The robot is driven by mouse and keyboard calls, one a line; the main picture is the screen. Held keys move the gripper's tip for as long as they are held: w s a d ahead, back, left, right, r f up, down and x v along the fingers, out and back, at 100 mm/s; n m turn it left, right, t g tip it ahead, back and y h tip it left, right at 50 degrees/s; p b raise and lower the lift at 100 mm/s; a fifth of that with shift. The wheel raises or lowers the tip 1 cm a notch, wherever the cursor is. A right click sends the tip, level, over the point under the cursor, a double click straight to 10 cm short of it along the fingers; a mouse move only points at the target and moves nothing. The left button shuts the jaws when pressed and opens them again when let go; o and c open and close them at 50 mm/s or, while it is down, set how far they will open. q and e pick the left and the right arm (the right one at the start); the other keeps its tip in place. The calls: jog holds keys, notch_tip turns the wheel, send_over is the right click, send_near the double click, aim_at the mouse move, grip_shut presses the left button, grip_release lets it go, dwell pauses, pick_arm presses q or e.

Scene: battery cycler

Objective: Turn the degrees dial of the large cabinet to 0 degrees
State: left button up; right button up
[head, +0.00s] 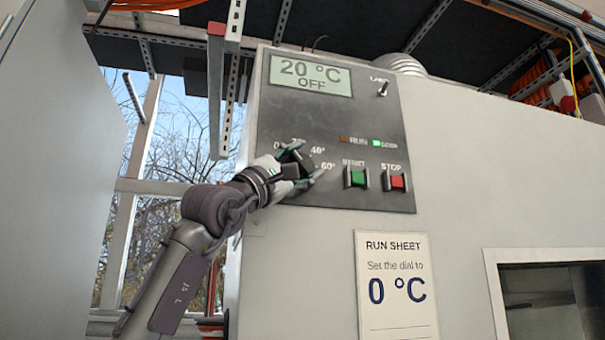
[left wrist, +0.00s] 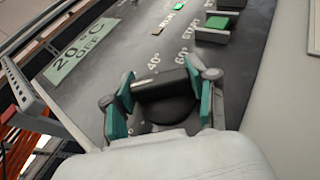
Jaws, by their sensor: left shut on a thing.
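The large cabinet (head: 470,180) carries a dark control panel (head: 365,120). Its display (head: 310,78) reads 20 °C and OFF. The black degrees dial (head: 302,160) sits low on the panel's left side, with 0, 40° and 60° marks visible around it; the mark above is partly unclear. My left gripper (head: 298,172) is shut on the dial. In the left wrist view the green-padded fingers (left wrist: 160,105) sit on both sides of the dial (left wrist: 165,105). My right gripper is not in view.
Right of the dial are a green START button (head: 357,178) and a red STOP button (head: 397,181). A toggle switch (head: 383,88) is at the panel's upper right. A run sheet (head: 397,285) below reads "Set the dial to 0 °C". A window (head: 170,150) is at left.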

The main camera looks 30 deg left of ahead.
pick_arm(q)
jog(key=shift+a, duration=0.1)
dwell(0.3)
jog(key=o, duration=1.2)
jog(key=shift+w, duration=0.1)
jog(key=shift+c, duration=0.2)
jog(key=shift+f, duration=0.1)
jog(key=v, duration=1.2)
